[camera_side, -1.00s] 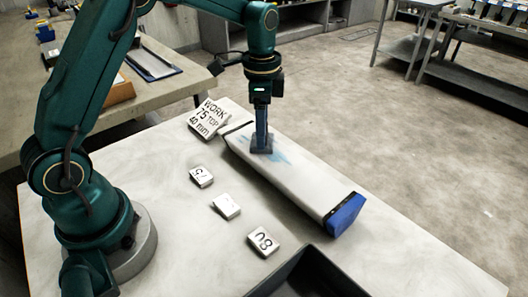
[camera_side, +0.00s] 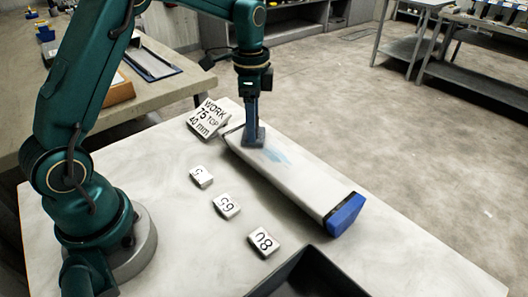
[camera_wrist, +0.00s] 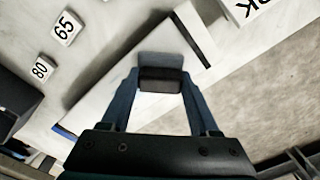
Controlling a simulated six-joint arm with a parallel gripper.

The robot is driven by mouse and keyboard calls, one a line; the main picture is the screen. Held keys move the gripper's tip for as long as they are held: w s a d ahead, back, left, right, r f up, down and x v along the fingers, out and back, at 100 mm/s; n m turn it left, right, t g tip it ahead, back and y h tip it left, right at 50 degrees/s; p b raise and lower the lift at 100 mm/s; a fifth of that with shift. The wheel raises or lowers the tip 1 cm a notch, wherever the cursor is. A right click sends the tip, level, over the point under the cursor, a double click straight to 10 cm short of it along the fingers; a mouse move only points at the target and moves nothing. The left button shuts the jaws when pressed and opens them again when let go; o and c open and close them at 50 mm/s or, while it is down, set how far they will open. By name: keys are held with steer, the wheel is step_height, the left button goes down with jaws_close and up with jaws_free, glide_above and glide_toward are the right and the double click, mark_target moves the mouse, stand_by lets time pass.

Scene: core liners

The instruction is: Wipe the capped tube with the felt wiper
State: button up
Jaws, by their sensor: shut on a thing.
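The capped tube (camera_side: 302,182) is a long pale bar lying on the table, with a blue cap (camera_side: 344,214) at its near right end and a dark band beside it. A faint blue smear (camera_side: 278,156) marks its top face. My gripper (camera_side: 252,122) is over the tube's far left end, shut on the felt wiper (camera_side: 254,138), a dark grey block. The wiper appears to rest on the tube's top, left of the smear. In the wrist view the wiper (camera_wrist: 161,80) sits between my blue fingers, with the tube (camera_wrist: 120,92) beneath.
Small tiles marked 65 (camera_side: 226,205) and 80 (camera_side: 263,242), plus another (camera_side: 201,177), lie left of the tube. A sign reading WORK 75 TOP 40 mm (camera_side: 208,118) stands at its far end. A dark tray (camera_side: 285,272) is at the front edge.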

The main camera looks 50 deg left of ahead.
mark_target(244, 127)
steer(key=shift+d, duration=5.4)
steer(key=shift+a, duration=6.95)
steer(key=shift+d, duration=7.3)
step_height(244, 127, up, 8)
steer(key=shift+a, duration=0.1)
